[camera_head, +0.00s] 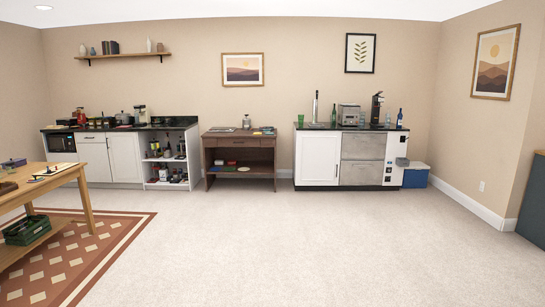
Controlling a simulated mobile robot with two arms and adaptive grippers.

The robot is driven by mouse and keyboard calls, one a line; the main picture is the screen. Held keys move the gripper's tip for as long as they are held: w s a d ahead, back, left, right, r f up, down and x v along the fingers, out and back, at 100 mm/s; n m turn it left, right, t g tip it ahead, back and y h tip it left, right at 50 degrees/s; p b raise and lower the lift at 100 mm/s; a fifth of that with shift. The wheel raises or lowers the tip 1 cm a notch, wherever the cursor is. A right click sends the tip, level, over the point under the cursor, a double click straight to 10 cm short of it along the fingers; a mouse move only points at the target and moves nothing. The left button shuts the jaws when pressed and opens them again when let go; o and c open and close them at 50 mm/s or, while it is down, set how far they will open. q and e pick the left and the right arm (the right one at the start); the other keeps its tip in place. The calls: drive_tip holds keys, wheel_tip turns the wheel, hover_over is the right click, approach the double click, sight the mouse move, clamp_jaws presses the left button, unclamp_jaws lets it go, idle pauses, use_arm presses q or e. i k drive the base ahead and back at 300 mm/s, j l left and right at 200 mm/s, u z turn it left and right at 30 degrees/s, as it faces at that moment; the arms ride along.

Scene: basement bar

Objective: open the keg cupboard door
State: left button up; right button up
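A white cupboard door (317,158) is at the left end of the right-hand counter against the back wall. It looks shut and flush with the front. A tall tap-like silver column (315,107) stands on the counter above it, so this appears to be the keg cupboard. Neither of my grippers is in view.
Steel drawers (362,158) sit right of the white door, and a blue cooler (416,176) stands at that counter's right end. A dark wooden desk (222,142) is to the left. A wooden table (62,178) stands at near left. The middle floor is clear.

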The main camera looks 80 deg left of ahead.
sight(318, 152)
drive_tip(key=u, duration=2.05)
drive_tip(key=i+z, duration=0.15)
drive_tip(key=i, duration=7.2)
drive_tip(key=i+z, duration=0.1)
drive_tip(key=i, duration=0.4)
drive_tip(key=i+j+z, duration=0.1)
drive_tip(key=i, duration=0.4)
drive_tip(key=i+j+z, duration=0.1)
drive_tip(key=i, duration=0.4)
drive_tip(key=i+j+z, duration=0.1)
drive_tip(key=i+j, duration=0.2)
drive_tip(key=i, duration=0.2)
